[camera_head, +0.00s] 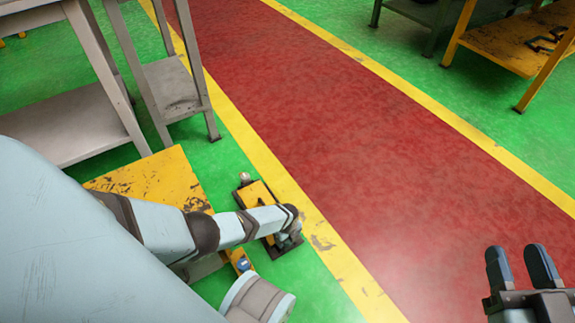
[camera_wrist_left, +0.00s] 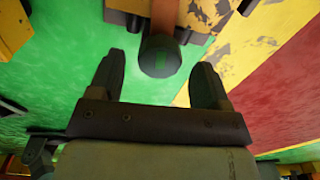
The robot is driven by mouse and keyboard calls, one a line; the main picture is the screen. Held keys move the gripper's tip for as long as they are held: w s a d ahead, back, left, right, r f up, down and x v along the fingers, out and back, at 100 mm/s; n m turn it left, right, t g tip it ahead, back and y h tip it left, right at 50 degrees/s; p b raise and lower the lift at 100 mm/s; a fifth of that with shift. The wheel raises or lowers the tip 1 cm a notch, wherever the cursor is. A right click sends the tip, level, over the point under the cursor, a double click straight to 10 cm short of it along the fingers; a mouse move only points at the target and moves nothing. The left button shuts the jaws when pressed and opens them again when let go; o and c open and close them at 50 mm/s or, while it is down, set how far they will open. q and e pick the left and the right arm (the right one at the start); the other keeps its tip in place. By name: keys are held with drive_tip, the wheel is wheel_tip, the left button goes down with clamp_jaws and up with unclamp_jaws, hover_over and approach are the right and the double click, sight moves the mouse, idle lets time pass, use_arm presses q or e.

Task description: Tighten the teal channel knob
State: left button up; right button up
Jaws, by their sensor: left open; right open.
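In the left wrist view, a dark round knob (camera_wrist_left: 160,57) with a small green mark on its face sits at the end of a brownish bar. I cannot tell whether it is the teal channel knob. My left gripper (camera_wrist_left: 157,80) is open, with one finger on each side of the knob in the picture; contact is not clear. In the head view my left gripper (camera_head: 290,237) is small and low beside a yellow machine part (camera_head: 257,197), and its fingers are hard to make out. My right gripper (camera_head: 519,260) is open and empty at the lower right, over the red walkway.
A yellow worn plate (camera_head: 155,180) lies beside my left arm. Grey tables (camera_head: 70,125) stand at the upper left, and a yellow bench (camera_head: 510,40) stands at the upper right. The red walkway (camera_head: 330,130) between yellow lines is clear.

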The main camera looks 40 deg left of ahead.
use_arm(q)
wheel_tip(320, 180, up, 13)
drive_tip(key=p, duration=0.8)
use_arm(e)
drive_tip(key=s+r+m, duration=0.1)
drive_tip(key=s+a+r+m, duration=0.1)
drive_tip(key=m, duration=0.1)
drive_tip(key=s+r+m, duration=0.1)
drive_tip(key=shift+a+r+m+h, duration=0.25)
drive_tip(key=shift+r+m+h, duration=0.05)
drive_tip(key=shift+r+h, duration=0.1)
